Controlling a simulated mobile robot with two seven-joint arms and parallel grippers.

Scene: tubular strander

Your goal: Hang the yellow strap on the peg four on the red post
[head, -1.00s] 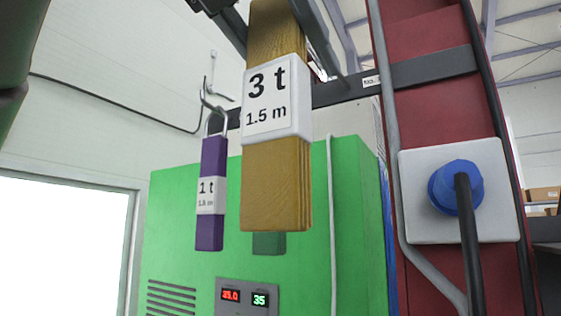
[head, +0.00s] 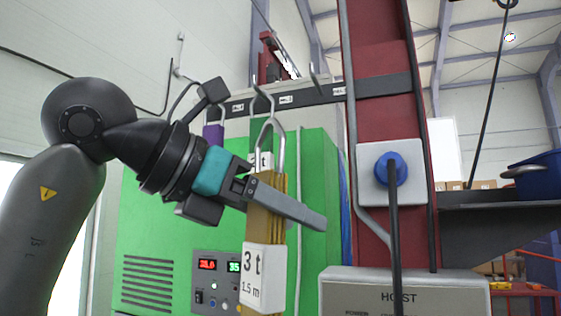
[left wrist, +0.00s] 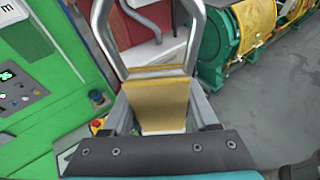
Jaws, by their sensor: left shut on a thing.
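The yellow strap (head: 278,224) hangs upright with a metal loop (head: 279,138) at its top and a white "3 t 1.5 m" label. My left gripper (head: 287,204) is shut on it above that label. In the left wrist view the strap (left wrist: 158,102) sits between the fingers, with its loop above. The red post (head: 387,105) carries a dark rail (head: 379,87) with several hooks, including one to the right (head: 315,80). The strap's loop appears in front of and below the rail; their depth gap is unclear. The peg labels are too small to read surely. My right gripper is not in view.
A purple strap (head: 213,134) hangs at the rail's left, and a green strap (head: 260,133) hangs behind the yellow one. A green cabinet (head: 150,245) stands behind. A plug box (head: 416,165) with a cable and a hoist box (head: 450,296) are at right.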

